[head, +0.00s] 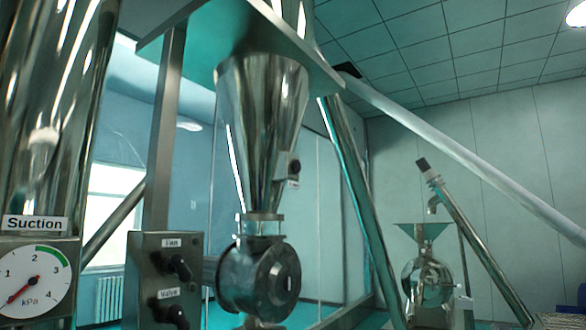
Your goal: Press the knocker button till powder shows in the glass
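A shiny steel cone hopper (262,115) hangs in the middle of the head view. A small dark box with a round button-like front (293,167) sits on the cone's right side, with a small label below it that I cannot read; it looks like the knocker. A short clear section, seemingly the glass (260,225), joins the cone's bottom to a round metal valve housing (259,280). I cannot make out powder in it. My gripper is not in view.
A grey control box (149,265) has black knobs marked Fan and Valve. At left, a Suction gauge (34,283) has its red needle low, below 1. A slanted steel pipe (360,210) runs right of the cone. Another machine (428,280) stands behind at right.

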